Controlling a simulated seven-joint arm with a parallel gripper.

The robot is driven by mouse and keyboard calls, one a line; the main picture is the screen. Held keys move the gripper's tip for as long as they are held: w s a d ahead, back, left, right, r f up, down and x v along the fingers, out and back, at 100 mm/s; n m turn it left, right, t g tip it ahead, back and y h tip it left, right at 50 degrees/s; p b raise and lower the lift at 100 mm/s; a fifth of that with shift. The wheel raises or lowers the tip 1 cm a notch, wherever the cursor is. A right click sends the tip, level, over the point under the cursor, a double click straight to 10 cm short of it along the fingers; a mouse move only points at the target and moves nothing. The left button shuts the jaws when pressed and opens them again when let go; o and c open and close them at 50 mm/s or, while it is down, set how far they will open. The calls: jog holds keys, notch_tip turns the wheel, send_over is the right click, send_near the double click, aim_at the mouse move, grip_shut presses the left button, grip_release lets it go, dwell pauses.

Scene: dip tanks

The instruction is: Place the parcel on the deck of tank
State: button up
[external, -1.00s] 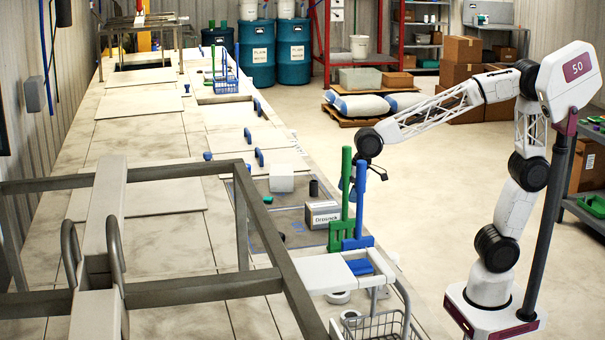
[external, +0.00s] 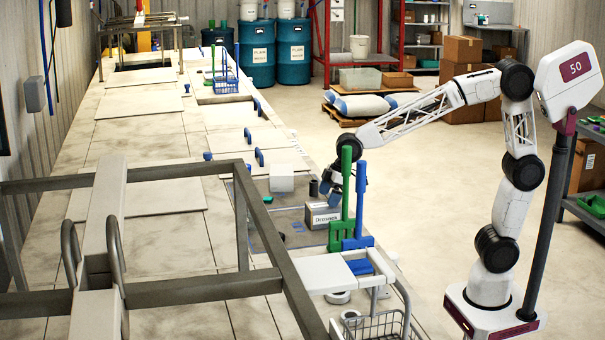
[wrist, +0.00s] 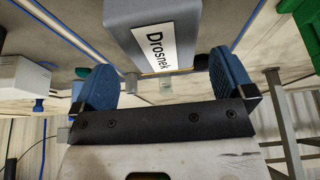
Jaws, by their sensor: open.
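The parcel is most likely the grey box with a white "Drosnek" label (external: 322,214), standing on the grey deck panel (external: 290,236) of the tank. In the wrist view the box (wrist: 140,22) is just beyond my fingertips, between their lines. My gripper (external: 332,187) is above the box, with its blue fingers spread and nothing between them. In the wrist view the open gripper (wrist: 164,80) has one finger on each side of the box's width. I cannot tell whether a finger touches it.
Upright green (external: 346,190) and blue (external: 360,195) handles stand close to the box's right. A grey metal frame (external: 243,225) rises at left. A wire basket (external: 375,326) is in front.

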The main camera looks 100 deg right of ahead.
aim_at(323, 211)
jog(key=shift+w+f, duration=0.15)
jog(key=shift+f, duration=0.2)
jog(key=shift+f, duration=0.1)
jog(key=shift+x, duration=2.5)
jog(key=shift+f, duration=0.3)
jog(key=c, duration=1.1)
jog(key=shift+o, duration=0.2)
jog(key=shift+r, duration=0.1)
